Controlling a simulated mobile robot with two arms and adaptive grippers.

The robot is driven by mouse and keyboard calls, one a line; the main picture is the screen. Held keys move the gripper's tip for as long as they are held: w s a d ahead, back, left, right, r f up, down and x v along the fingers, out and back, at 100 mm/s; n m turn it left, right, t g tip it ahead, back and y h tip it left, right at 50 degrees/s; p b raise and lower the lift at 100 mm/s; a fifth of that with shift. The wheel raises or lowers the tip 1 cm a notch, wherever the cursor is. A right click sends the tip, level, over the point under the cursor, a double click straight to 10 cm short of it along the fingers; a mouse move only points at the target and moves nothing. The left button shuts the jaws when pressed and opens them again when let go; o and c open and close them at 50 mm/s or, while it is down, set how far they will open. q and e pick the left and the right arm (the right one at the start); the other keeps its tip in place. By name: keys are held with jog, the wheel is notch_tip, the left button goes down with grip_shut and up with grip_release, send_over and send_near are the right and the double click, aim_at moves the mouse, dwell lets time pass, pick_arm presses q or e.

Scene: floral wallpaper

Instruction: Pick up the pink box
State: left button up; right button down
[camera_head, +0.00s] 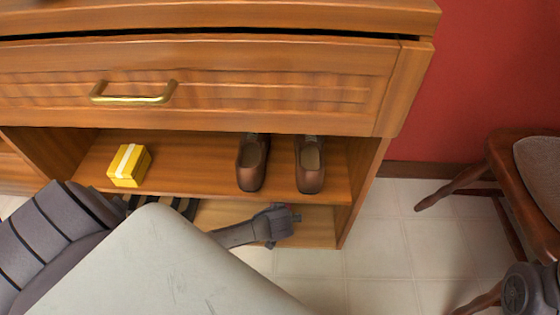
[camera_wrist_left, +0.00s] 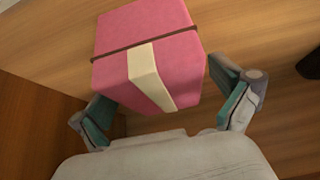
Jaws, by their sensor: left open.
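The pink box (camera_wrist_left: 118,78) shows in the left wrist view, with a dark band and a cream strip across it. It rests on a wooden surface, just ahead of and partly between the two fingers of my left gripper (camera_wrist_left: 165,108). The fingers are spread apart on either side, with a gap visible between the right finger and the box; I cannot tell whether the left finger touches it. In the head view my left arm reaches the lower shelf, and the pink box is hidden there.
A wooden cabinet (camera_head: 240,85) has a brass-handled drawer. Its upper shelf, above my gripper, holds a yellow box (camera_head: 122,173) and brown shoes (camera_head: 250,165). A wooden chair (camera_head: 505,150) stands at the right. Tiled floor (camera_head: 385,235) is clear between cabinet and chair.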

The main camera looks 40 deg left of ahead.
pick_arm(q)
jog(key=c, duration=1.3)
jog(key=shift+c, duration=0.5)
jog(key=shift+r, duration=0.1)
